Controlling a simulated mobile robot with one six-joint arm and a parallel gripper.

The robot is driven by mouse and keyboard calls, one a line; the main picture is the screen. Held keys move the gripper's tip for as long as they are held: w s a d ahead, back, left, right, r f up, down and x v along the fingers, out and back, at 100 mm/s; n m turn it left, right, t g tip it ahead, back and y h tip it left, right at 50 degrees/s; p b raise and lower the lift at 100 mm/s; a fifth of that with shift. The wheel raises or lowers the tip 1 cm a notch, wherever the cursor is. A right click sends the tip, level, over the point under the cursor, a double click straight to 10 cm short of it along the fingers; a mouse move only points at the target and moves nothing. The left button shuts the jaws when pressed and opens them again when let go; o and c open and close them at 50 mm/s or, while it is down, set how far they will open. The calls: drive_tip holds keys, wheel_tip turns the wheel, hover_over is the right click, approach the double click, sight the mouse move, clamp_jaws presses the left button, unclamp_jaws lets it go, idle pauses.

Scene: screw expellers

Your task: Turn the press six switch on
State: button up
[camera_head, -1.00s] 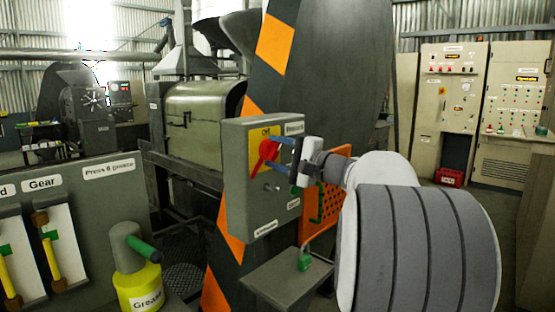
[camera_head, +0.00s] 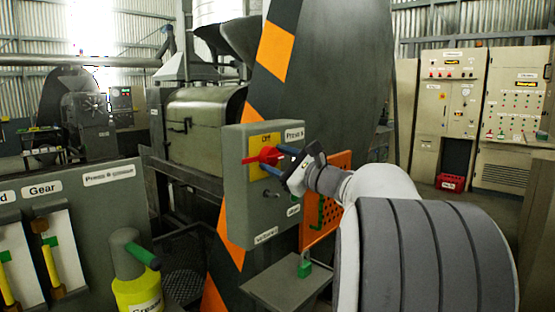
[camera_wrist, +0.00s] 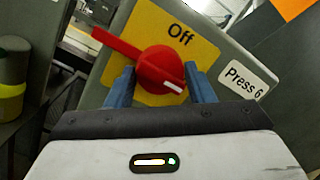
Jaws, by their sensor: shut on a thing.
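The press six switch is a red rotary handle (camera_head: 264,156) on a yellow plate (camera_head: 258,142) marked "Off", on the front of a grey box (camera_head: 236,200) labelled "Press 6". In the head view the handle lies nearly level. In the wrist view the red handle (camera_wrist: 158,70) shows a long arm to the upper left and a white mark at the lower right. My gripper (camera_head: 279,161) has its two blue fingers on either side of the handle's hub and is shut on it; the wrist view shows the fingers (camera_wrist: 160,86) too.
A small lever (camera_head: 271,194) sits below the switch on the box. A small shelf (camera_head: 275,289) with a green padlock (camera_head: 304,267) is below. A yellow grease container (camera_head: 139,292) stands at lower left. Control cabinets (camera_head: 444,110) are at the back right.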

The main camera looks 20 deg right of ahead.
drive_tip(key=shift+f+m, duration=0.2)
drive_tip(key=shift+m, duration=0.3)
drive_tip(key=o, duration=0.9)
drive_tip(key=shift+r, duration=0.15)
drive_tip(key=shift+o, duration=0.2)
drive_tip(key=b+v, duration=0.1)
drive_tip(key=v, duration=0.6)
drive_tip(key=shift+s, duration=0.4)
